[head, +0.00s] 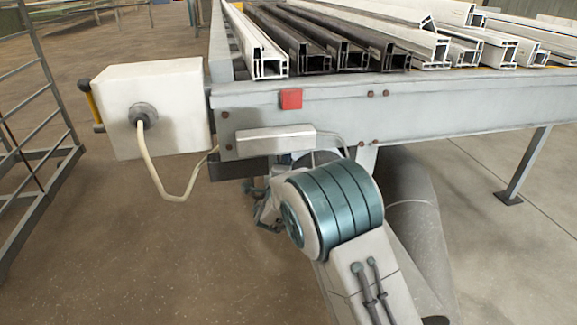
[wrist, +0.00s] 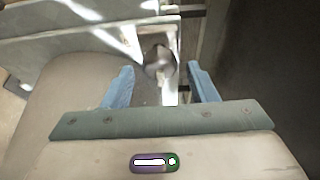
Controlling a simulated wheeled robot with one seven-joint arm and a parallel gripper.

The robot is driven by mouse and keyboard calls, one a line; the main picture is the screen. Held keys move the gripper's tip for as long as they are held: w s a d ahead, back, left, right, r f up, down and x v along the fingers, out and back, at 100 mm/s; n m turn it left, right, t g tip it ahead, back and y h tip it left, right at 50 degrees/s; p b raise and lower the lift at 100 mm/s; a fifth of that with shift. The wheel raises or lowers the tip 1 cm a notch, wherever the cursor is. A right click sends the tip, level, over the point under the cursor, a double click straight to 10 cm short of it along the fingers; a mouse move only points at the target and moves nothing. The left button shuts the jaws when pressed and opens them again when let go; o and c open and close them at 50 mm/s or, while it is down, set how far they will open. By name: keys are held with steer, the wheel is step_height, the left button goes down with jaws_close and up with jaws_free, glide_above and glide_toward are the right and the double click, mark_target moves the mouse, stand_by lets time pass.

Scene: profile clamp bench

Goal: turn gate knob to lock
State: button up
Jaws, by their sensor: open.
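A rounded grey knob (wrist: 158,60), which looks like the gate knob, shows in the wrist view on a pale metal plate. My gripper (wrist: 161,70) is open, with one blue finger on each side of the knob in the picture. I see no contact, and the depth between fingertips and knob is hard to tell. In the head view my gripper (head: 264,208) is small and dark, below the bench's front beam and partly hidden by my arm. I cannot make out the knob there.
The bench beam (head: 420,108) carries white and dark profiles (head: 330,55). A white box (head: 175,85) with a looping cable (head: 165,185) hangs at its left end. A red square (head: 291,99) sits on the beam. A rack (head: 40,150) stands far left; floor between is clear.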

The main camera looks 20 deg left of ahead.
steer(key=shift+w+a, duration=0.1)
steer(key=shift+w, duration=0.75)
steer(key=c, duration=0.9)
steer(key=shift+c, duration=0.2)
